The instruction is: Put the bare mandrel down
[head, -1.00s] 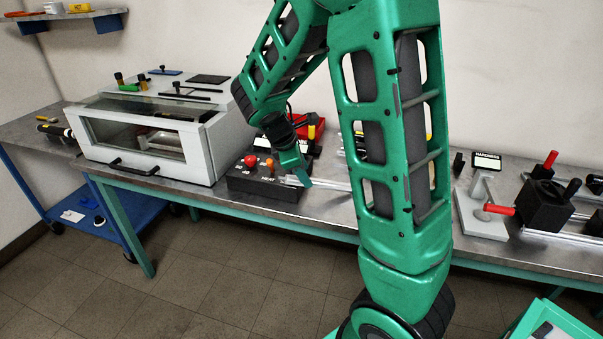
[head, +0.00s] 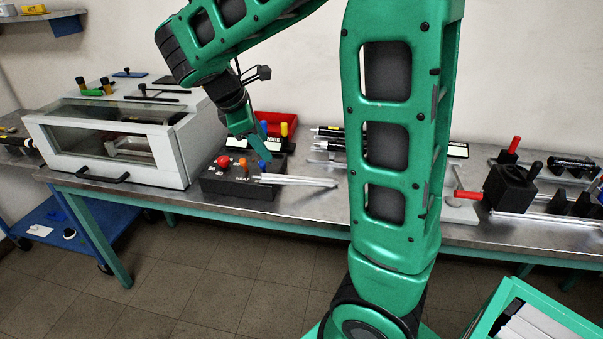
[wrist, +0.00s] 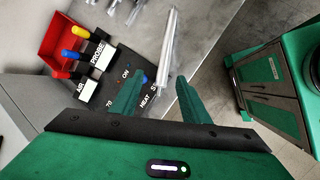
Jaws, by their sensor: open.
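The bare mandrel, a thin silvery rod (head: 300,181), lies roughly level at the front of the bench. Its left end is by the front right of the black control box (head: 238,186). In the wrist view the mandrel (wrist: 168,48) runs away from between my finger tips, with its near end over or beside the box's edge; I cannot tell which. My gripper (head: 262,166) is just above that end. Its two green fingers (wrist: 156,84) stand apart in the wrist view, one on each side of the rod's line, with a gap to it.
A white glass-fronted oven (head: 110,140) stands left of the control box. A red tray (head: 277,124) and coloured valve handles are behind the box. A black block with red handles (head: 512,187) stands right.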

